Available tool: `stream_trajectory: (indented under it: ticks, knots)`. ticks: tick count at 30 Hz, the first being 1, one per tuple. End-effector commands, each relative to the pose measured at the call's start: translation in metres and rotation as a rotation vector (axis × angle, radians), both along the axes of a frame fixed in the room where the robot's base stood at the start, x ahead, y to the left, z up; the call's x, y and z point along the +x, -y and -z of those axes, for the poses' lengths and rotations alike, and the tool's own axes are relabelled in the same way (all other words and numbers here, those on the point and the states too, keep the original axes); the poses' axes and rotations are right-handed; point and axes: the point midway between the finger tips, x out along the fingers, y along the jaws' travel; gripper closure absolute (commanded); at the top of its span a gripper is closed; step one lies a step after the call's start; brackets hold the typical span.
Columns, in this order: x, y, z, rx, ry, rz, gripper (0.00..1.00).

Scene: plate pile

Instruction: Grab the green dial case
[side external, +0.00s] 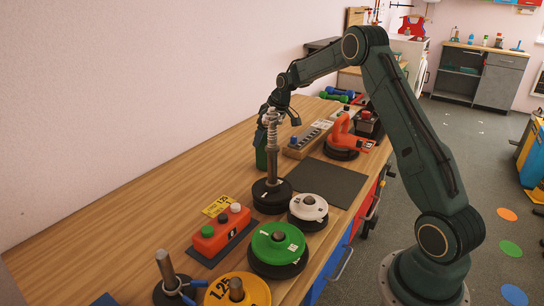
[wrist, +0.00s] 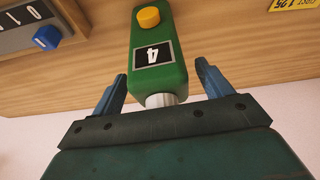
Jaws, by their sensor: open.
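The green dial case (wrist: 158,80) is a narrow green box with a yellow knob (wrist: 148,17), a black label reading 4 and a silvery stub at its near end. In the wrist view it lies between the two blue fingers of my gripper (wrist: 161,72), with a visible gap on each side. My gripper is open and holds nothing. In the side external view the case (side external: 261,158) is a green shape below my gripper (side external: 270,122), partly hidden behind a spring post.
The spring post (side external: 271,150) stands on dark discs just in front of the case. A grey box with a blue knob (wrist: 46,37) is to the left in the wrist view. A red-orange button box (side external: 222,232) and green plate pile (side external: 278,245) are nearer. The wall lies behind.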

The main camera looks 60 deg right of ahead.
Motion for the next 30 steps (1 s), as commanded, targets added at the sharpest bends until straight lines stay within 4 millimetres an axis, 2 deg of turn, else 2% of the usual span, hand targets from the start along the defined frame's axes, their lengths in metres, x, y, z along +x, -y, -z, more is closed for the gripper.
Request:
stream_trajectory:
  ticks: [15, 27, 30]
  knots:
    - [0.0002, -0.0001, 0.0008, 0.000, 0.000, 0.000, 0.24]
    - [0.0002, -0.0001, 0.0007, 0.000, 0.000, 0.000, 1.00]
    - [0.0008, 0.0002, -0.0007, -0.001, 0.002, -0.001, 1.00]
